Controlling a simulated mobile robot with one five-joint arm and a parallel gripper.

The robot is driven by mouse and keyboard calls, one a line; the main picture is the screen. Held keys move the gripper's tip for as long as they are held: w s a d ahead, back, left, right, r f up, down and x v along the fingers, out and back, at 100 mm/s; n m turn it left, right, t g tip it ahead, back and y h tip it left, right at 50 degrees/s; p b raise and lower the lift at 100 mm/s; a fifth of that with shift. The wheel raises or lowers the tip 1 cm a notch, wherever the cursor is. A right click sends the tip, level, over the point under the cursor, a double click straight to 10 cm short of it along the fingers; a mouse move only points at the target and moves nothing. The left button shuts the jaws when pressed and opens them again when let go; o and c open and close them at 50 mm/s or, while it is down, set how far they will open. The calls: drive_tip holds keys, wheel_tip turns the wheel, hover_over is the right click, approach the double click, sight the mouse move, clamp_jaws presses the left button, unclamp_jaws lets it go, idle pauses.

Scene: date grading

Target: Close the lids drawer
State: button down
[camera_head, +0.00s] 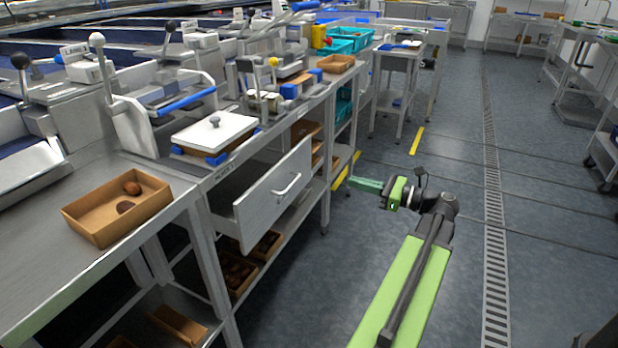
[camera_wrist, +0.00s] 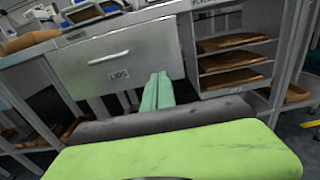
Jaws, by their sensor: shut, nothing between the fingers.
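The lids drawer (camera_head: 260,205) is pulled out from under the steel bench, with its open inside showing behind the grey front. Its bar handle (camera_head: 288,186) is on the front panel. In the wrist view, the drawer front (camera_wrist: 145,52) carries a "LIDS" label (camera_wrist: 118,75) below the handle (camera_wrist: 108,58). My gripper (camera_head: 354,184) has teal fingers and is to the right of the drawer front, apart from the handle. In the wrist view, the fingers (camera_wrist: 158,78) are together and empty, pointing towards the right part of the front; contact cannot be told.
A cardboard tray (camera_head: 80,217) with two dates stands on the bench at the left. A white-lidded box (camera_head: 214,133) stands above the drawer. Shelves with brown trays (camera_wrist: 235,60) are right of the drawer in the wrist view. The floor (camera_head: 420,170) around my arm is clear.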

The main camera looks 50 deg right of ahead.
sight(303, 168)
drive_tip(key=x, duration=1.4)
drive_tip(key=shift+a, duration=0.15)
